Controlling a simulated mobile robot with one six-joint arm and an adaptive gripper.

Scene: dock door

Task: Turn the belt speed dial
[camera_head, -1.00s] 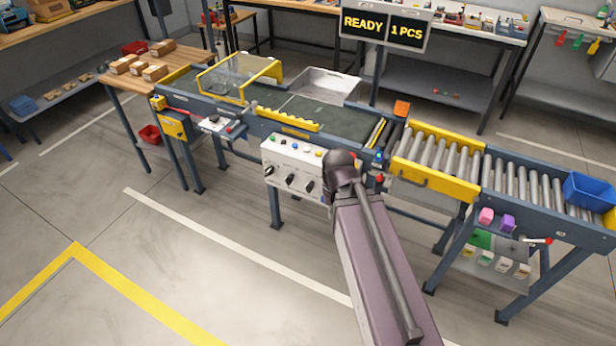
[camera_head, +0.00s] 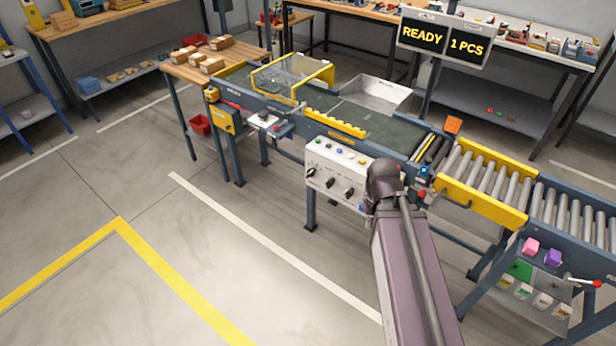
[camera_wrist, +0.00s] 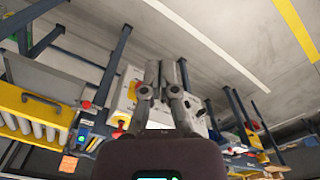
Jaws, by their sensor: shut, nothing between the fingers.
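The white control panel (camera_head: 338,172) is mounted on the near side of the conveyor. Its sloped top has small coloured buttons, and its front has black knobs, including a left one (camera_head: 311,172), a middle one (camera_head: 330,183) and a right one (camera_head: 348,194). I cannot read which is the belt speed dial. My arm covers the panel's right end in the head view, and my gripper is hidden there. In the wrist view my gripper (camera_wrist: 161,72) is shut and empty, in front of the white panel (camera_wrist: 127,102). Whether it touches a knob cannot be told.
A yellow-edged roller section (camera_head: 485,195) lies right of the panel. A yellow box (camera_head: 222,120) and a clear guard (camera_head: 290,77) are to the left. The sign (camera_head: 445,40) reads READY, 1 PCS. The floor in front is clear.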

